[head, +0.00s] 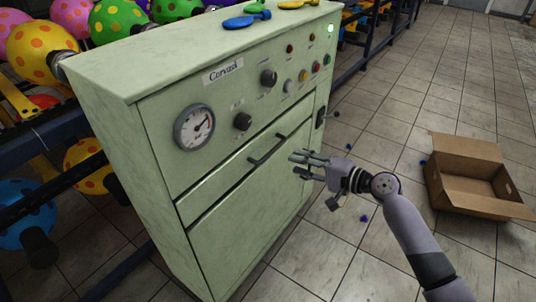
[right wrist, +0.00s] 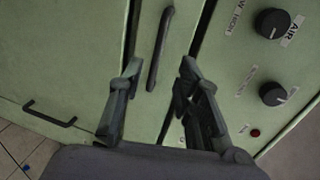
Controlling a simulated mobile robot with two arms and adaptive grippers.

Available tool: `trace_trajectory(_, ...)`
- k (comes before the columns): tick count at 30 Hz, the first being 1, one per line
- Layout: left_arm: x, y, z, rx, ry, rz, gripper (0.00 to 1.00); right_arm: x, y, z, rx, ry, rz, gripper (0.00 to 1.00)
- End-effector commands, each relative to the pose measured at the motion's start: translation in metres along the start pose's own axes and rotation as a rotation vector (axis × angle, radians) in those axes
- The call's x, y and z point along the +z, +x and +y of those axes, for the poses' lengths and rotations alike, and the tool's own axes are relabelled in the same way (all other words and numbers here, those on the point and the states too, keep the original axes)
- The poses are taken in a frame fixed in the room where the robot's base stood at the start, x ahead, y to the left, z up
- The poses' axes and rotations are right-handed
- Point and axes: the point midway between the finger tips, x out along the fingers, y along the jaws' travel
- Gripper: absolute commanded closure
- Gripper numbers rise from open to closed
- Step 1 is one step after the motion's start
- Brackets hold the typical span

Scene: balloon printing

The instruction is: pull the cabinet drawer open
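The pale green cabinet (head: 165,85) stands in the middle of the head view. Its narrow drawer (head: 225,180) runs across the front below the knobs, with a dark bar handle (head: 267,149). My right gripper (head: 297,164) is just right of this handle, fingers spread and empty. In the right wrist view the drawer handle (right wrist: 160,48) lies between the lines of the two open fingers (right wrist: 160,70), ahead of the tips, with no contact visible. Dark gaps border the drawer front; how far it stands out is unclear. My left gripper is not in view.
A gauge (head: 194,127) and knobs (head: 268,77) sit above the drawer. A second handle (right wrist: 48,115) is on the lower panel. An open cardboard box (head: 470,175) is on the tiled floor at right. Racks with balloons (head: 40,50) stand behind at left. Floor before the cabinet is mostly clear.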

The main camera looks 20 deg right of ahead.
Motion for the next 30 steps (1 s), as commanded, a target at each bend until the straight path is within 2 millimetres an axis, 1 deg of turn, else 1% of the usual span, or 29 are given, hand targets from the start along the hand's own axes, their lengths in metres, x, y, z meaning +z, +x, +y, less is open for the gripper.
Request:
trace_trajectory(1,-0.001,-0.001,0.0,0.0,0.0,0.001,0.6,-0.001,0.012,-0.001,-0.003,0.002,0.001,0.69)
trace_trajectory(9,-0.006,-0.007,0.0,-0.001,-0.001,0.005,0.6,-0.001,0.07,0.0,-0.002,0.001,0.001,0.69)
trace_trajectory(12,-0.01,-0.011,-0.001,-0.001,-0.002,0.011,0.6,0.0,0.087,0.0,-0.002,0.0,0.001,0.69)
trace_trajectory(15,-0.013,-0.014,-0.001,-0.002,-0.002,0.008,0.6,-0.001,0.1,0.001,-0.001,0.002,0.002,0.69)
trace_trajectory(18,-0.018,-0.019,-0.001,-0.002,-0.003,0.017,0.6,-0.001,0.108,0.001,0.0,0.0,0.002,0.69)
trace_trajectory(21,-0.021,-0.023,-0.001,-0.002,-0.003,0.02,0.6,-0.001,0.112,0.001,0.001,-0.001,0.002,0.69)
trace_trajectory(29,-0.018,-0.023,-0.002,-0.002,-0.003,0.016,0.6,-0.001,0.112,0.001,0.001,-0.001,0.002,0.69)
trace_trajectory(30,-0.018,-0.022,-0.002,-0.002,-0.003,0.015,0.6,-0.001,0.112,0.001,0.001,-0.001,0.002,0.71)
